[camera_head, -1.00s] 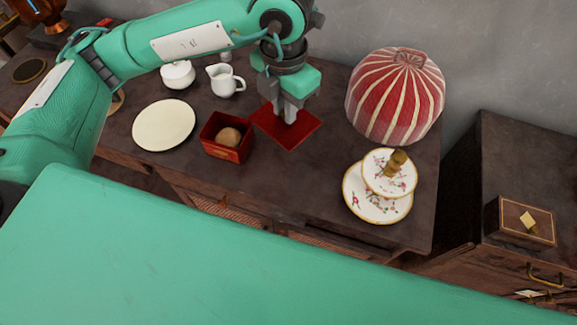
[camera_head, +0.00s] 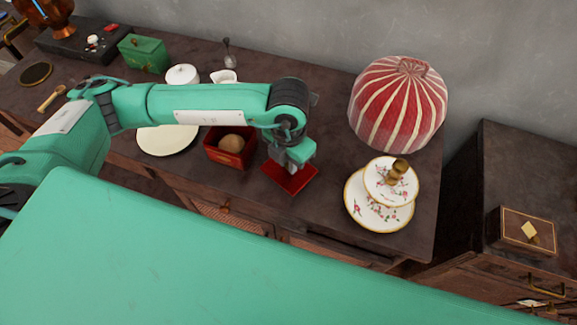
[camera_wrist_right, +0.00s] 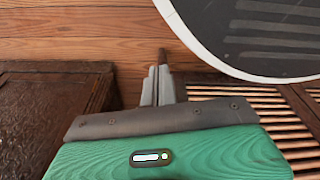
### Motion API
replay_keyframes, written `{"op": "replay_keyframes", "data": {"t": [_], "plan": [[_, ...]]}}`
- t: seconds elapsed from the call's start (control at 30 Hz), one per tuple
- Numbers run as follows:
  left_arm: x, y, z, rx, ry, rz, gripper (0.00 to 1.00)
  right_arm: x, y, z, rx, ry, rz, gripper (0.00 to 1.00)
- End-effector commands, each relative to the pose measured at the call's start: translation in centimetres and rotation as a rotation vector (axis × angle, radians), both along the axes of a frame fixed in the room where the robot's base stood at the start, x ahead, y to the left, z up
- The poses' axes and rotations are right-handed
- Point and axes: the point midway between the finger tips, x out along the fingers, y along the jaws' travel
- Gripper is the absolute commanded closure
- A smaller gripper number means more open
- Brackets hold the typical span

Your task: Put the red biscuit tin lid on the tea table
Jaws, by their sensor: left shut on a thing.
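The red biscuit tin lid (camera_head: 289,181) is a flat red square in the head view, close to the front edge of the dark tea table (camera_head: 330,205). My left gripper (camera_head: 294,166) is directly above the lid and shut on it. Whether the lid touches the table or hangs a little above it, I cannot tell. The open red biscuit tin (camera_head: 231,158) stands just left of the lid with a round brown biscuit in it. My right gripper (camera_wrist_right: 160,88) shows in the right wrist view, its fingers together and empty, away from these things.
A floral two-tier stand (camera_head: 380,212) and a striped red tea cosy (camera_head: 398,105) stand to the right. A cream plate (camera_head: 165,142), a white sugar bowl (camera_head: 182,74) and a partly hidden white jug (camera_head: 223,76) are left. Bare tabletop lies between lid and stand.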

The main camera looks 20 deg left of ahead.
Motion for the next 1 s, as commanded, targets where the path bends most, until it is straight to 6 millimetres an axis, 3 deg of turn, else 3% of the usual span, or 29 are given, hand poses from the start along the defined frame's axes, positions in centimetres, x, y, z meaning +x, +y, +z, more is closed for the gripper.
{"op": "replay_keyframes", "data": {"t": [0.23,0.53,0.73,0.77,0.83,0.87,1.0], "plan": [[-0.1,0.0,-3.4,0.001,0.002,0.001,1.00,-0.3,-0.2,-0.3,-0.001,-0.002,0.002,1.00],[0.0,0.0,-3.6,0.000,0.000,0.000,1.00,-0.7,-0.3,-0.7,-0.003,0.008,0.002,1.00],[0.0,0.0,-3.8,0.000,0.000,0.000,1.00,0.4,0.0,0.0,0.000,-0.007,0.001,1.00],[0.0,0.0,-3.7,0.000,0.000,0.000,0.80,0.6,0.0,0.2,0.001,-0.010,0.000,1.00],[0.0,0.0,-3.7,0.000,0.000,0.000,0.66,0.9,0.1,0.4,0.002,-0.013,0.000,1.00],[0.0,0.0,-3.7,0.000,0.000,0.000,0.62,0.9,0.1,0.5,0.002,-0.013,0.000,1.00],[0.0,0.0,-3.7,0.000,0.000,0.000,0.62,0.7,0.0,0.4,0.001,-0.009,0.000,1.00]]}}
